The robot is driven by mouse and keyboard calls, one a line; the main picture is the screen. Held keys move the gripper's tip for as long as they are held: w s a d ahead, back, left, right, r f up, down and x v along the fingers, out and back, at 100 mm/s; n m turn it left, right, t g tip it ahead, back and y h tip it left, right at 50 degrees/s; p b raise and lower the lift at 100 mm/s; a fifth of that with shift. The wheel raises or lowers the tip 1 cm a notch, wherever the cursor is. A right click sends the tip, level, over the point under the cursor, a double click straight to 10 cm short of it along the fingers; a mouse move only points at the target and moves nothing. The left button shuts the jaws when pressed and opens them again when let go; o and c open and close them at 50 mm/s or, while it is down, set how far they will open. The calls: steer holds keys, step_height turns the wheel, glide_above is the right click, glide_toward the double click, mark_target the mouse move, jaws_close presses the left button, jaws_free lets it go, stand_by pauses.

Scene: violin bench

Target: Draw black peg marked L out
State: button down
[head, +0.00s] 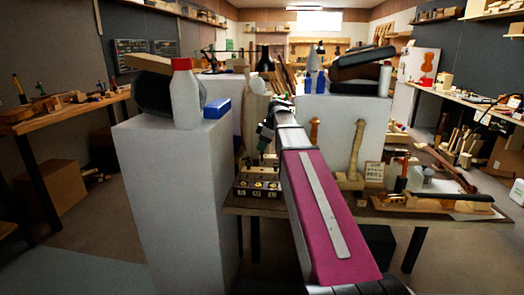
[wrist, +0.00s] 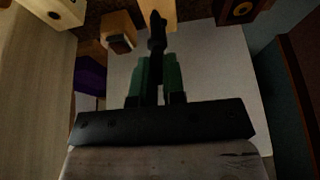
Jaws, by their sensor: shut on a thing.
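My gripper (wrist: 157,70) has green fingers and is shut on a slim black peg (wrist: 156,32), which sticks out past the fingertips in the wrist view. No letter can be read on the peg. In the head view my gripper (head: 265,138) is above a wooden block with marked holes (head: 258,188) on the bench; the fingertips and peg are too small and dark there to make out clearly. Whether the peg's end is still in a hole cannot be told.
A tall white pedestal (head: 178,215) with a red-capped bottle (head: 186,95) and a blue box (head: 217,108) stands left of the arm. A wooden scroll stand (head: 355,155) and small sign (head: 373,172) are to the right. Wooden blocks (wrist: 117,32) lie near the gripper.

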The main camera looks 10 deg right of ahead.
steer(key=shift+r, duration=2.3)
